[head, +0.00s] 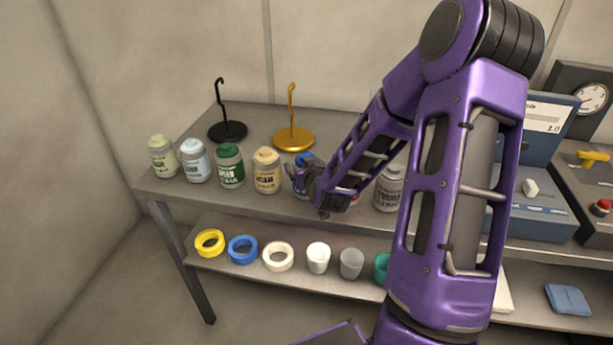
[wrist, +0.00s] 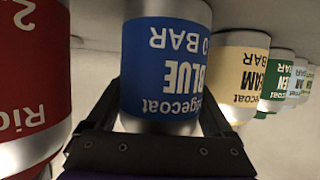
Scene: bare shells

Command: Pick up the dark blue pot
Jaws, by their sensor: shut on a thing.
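The dark blue pot, a metal can with a blue label reading BLUE, shows upside down in the wrist view (wrist: 166,65). My gripper (wrist: 160,110) has a finger on either side of it and is shut on it.
A cream pot (head: 267,170) stands left of my gripper, with green (head: 230,166) and paler pots beyond. A red pot (wrist: 35,80) is close on the other side. A grey pot (head: 389,188) stands further right. Black (head: 228,130) and gold (head: 293,138) hook stands are behind.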

